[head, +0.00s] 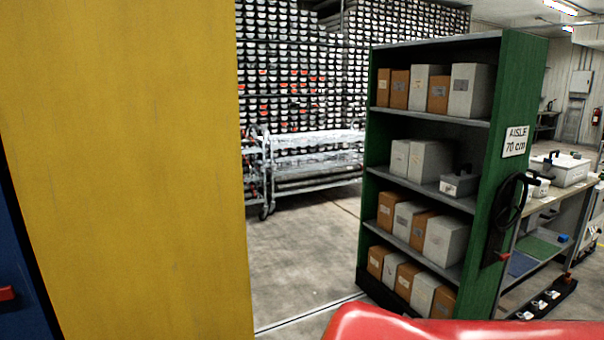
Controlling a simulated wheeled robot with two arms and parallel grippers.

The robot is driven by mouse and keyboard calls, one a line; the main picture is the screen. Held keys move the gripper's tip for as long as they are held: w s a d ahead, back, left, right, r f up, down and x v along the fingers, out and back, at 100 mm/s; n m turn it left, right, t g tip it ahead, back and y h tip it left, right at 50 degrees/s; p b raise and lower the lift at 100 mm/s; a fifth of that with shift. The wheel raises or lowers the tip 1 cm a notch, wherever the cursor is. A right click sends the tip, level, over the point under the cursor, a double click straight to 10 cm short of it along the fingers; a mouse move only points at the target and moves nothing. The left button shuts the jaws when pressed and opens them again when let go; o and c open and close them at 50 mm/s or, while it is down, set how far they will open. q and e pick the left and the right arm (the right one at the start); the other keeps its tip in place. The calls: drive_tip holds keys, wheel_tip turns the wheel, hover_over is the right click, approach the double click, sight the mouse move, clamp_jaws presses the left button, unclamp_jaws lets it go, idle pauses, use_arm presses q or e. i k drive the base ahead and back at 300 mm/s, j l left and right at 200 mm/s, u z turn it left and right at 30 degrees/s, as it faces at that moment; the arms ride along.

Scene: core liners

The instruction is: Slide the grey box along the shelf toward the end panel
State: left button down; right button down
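A shelf unit with a green end panel (490,215) stands right of centre in the head view. On its second shelf from the top (425,185), a low grey box with a dark handle (459,186) sits at the right, close to the end panel. Two taller grey boxes (430,162) stand to its left on the same shelf. Other shelves also hold grey boxes, so I cannot tell for certain which one the task names. Neither of my grippers is in view.
A large yellow panel (125,150) fills the left side. A metal trolley (305,160) stands behind the open floor (305,250). A dark hose or cable loop (507,205) hangs on the end panel. A bench with a white case (558,170) stands at right.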

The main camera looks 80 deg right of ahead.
sight(459, 184)
drive_tip(key=z, duration=3.65)
drive_tip(key=u, duration=0.25)
drive_tip(key=i+j+u, duration=0.25)
drive_tip(key=i, duration=0.3)
drive_tip(key=i+l+u, duration=0.1)
drive_tip(key=i+u, duration=0.15)
drive_tip(key=i, duration=2.45)
